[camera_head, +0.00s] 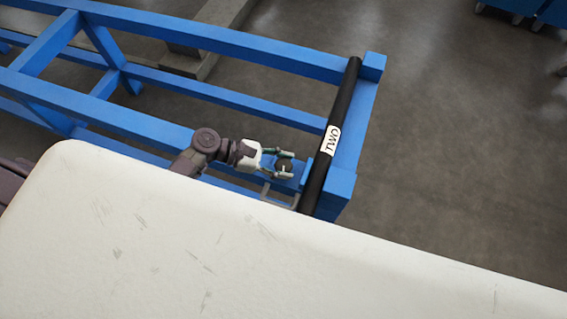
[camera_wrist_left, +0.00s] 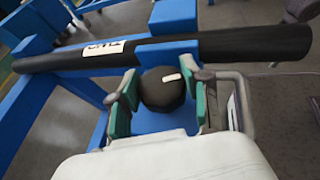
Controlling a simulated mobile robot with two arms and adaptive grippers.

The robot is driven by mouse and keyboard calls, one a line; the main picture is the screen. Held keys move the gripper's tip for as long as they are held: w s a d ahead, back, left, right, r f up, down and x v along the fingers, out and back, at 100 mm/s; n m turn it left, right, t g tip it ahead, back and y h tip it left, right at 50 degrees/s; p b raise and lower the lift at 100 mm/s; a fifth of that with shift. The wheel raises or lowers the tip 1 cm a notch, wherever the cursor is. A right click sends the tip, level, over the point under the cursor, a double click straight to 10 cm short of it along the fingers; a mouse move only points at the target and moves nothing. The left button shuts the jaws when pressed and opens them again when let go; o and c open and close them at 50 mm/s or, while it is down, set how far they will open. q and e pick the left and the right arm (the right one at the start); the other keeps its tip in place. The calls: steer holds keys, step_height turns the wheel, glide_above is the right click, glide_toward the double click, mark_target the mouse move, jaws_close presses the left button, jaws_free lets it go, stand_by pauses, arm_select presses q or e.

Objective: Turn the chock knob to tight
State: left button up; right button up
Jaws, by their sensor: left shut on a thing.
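The chock knob (camera_wrist_left: 162,91) is a round black knob with a small white mark on its top face, set on a blue block beside the black bar. It also shows in the head view (camera_head: 284,164) as a small dark disc. My left gripper (camera_head: 285,163) is at the knob, its two green-padded fingers (camera_wrist_left: 160,100) on either side of it and shut on it. No tight or loose wording is readable. My right gripper is in neither view.
A black bar (camera_head: 345,98) with a white label reading "TWO" lies across the end of the blue frame (camera_head: 180,82). A grey metal loop (camera_head: 268,192) sits close to the knob. Open concrete floor (camera_head: 450,160) lies to the right.

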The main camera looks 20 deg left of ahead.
arm_select(q)
steer(key=m+g+b, duration=0.1)
steer(key=m+g, duration=0.3)
steer(key=g, duration=0.1)
steer(key=shift+w+m, duration=0.1)
steer(key=shift+m, duration=0.2)
steer(key=m+g+y+b, duration=0.1)
steer(key=m+g, duration=0.1)
steer(key=g, duration=0.1)
steer(key=m+g+y+b, duration=0.1)
steer(key=m+g, duration=0.2)
steer(key=shift+d+m, duration=0.1)
steer(key=shift+m, duration=0.2)
steer(key=m+g+y+b, duration=0.1)
steer(key=m+g+y, duration=0.3)
steer(key=shift+m, duration=0.4)
steer(key=shift+m+g+y+b, duration=0.6)
steer(key=shift+m+g+y, duration=0.1)
steer(key=shift+m+y, duration=0.8)
steer(key=shift+y, duration=0.5)
steer(key=o, duration=1.2)
